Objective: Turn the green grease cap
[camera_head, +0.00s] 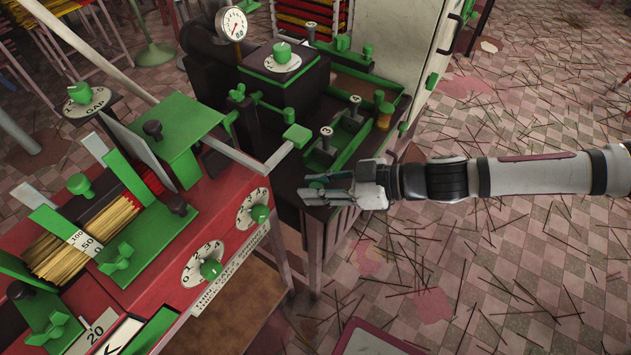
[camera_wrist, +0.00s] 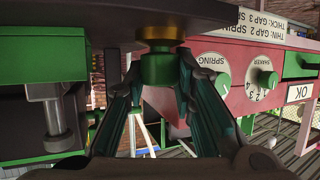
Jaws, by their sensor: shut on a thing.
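The green cap (camera_wrist: 157,70) is a short round cap below a brass collar (camera_wrist: 160,42) in the wrist view. The collar meets the underside of a dark surface. My gripper (camera_wrist: 158,82) has one finger on each side of the cap and is shut on it. In the head view my gripper (camera_head: 326,189) reaches in from the right, low beside the dark bench (camera_head: 288,188). The held cap cannot be made out there.
The red machine (camera_head: 225,205) with green-knobbed dials stands to the left. Green clamps and a brass pot with a green top (camera_head: 384,115) are on the dark bench. The tiled floor at right is strewn with incense sticks.

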